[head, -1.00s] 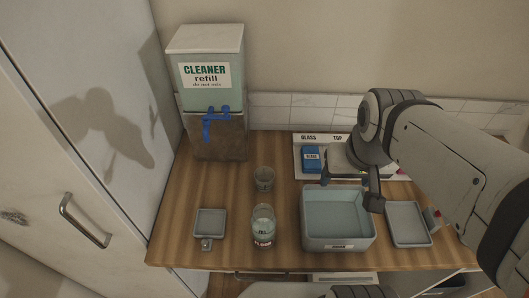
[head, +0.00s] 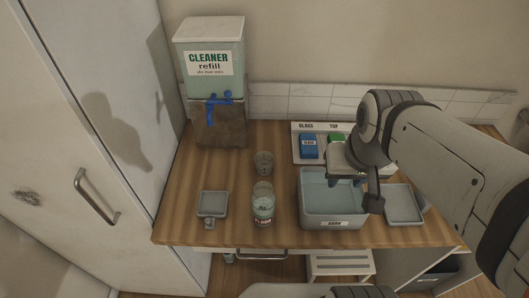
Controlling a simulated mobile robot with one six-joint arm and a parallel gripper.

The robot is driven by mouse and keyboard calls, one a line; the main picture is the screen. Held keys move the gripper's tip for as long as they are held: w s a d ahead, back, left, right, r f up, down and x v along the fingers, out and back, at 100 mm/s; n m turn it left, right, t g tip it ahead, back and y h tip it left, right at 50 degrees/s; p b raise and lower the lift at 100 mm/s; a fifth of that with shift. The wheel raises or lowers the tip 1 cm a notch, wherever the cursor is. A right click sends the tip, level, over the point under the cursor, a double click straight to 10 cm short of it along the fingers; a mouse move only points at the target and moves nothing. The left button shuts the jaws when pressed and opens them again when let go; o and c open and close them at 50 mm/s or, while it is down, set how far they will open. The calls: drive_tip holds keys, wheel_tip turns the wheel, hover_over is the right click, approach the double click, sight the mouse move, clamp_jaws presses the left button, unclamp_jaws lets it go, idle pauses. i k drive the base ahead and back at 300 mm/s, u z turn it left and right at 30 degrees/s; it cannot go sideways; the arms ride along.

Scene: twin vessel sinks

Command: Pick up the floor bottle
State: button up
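The floor bottle (head: 263,206) is a clear jar-like bottle with pale contents and a label reading FLOOR. It stands upright near the front edge of the wooden counter (head: 180,215), left of a grey tub. My gripper (head: 352,190) is over the tub, to the right of the bottle and apart from it. Its two fingers are spread, with nothing seen between them.
The grey tub (head: 334,223) stands right of the bottle. A small clear cup (head: 263,162) is behind the bottle. Shallow trays sit left (head: 213,203) and right (head: 403,205). A cleaner refill dispenser (head: 210,70) with a blue tap stands back left. Blue (head: 309,147) and green (head: 337,140) pads lie behind the tub.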

sight(263, 197)
drive_tip(key=u, duration=0.1)
drive_tip(key=k, duration=0.3)
drive_tip(key=z, duration=0.7)
drive_tip(key=k, duration=1.9)
drive_tip(key=u, duration=0.55)
drive_tip(key=i, duration=1)
drive_tip(key=u, duration=0.05)
